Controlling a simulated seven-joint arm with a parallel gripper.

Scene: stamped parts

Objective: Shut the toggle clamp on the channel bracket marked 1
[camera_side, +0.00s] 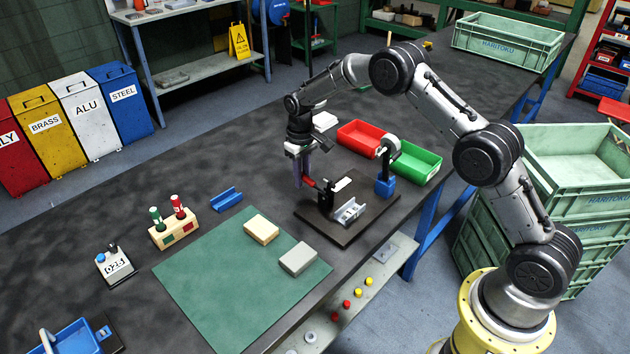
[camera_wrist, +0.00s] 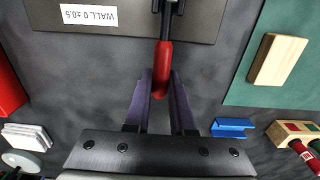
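The toggle clamp (camera_side: 325,198) is a dark upright part at the left side of a dark fixture plate (camera_side: 342,237). Its red handle (camera_wrist: 162,72) points away from the plate, towards my gripper. The silver channel bracket (camera_side: 350,212) lies on the plate to the right of the clamp; I cannot read a number on it. My gripper (camera_side: 303,184) points down at the handle. In the wrist view my gripper (camera_wrist: 161,78) has its two purple fingers on either side of the handle, close to it. Whether they press on it is unclear. The bracket is out of the wrist view.
A blue block with a round gauge (camera_side: 385,185) stands on the plate's far right. Red (camera_side: 360,137) and green (camera_side: 415,163) bins lie behind it. A green mat (camera_side: 225,290) with two blocks lies in front. A blue channel piece (camera_side: 226,199) lies left on open table.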

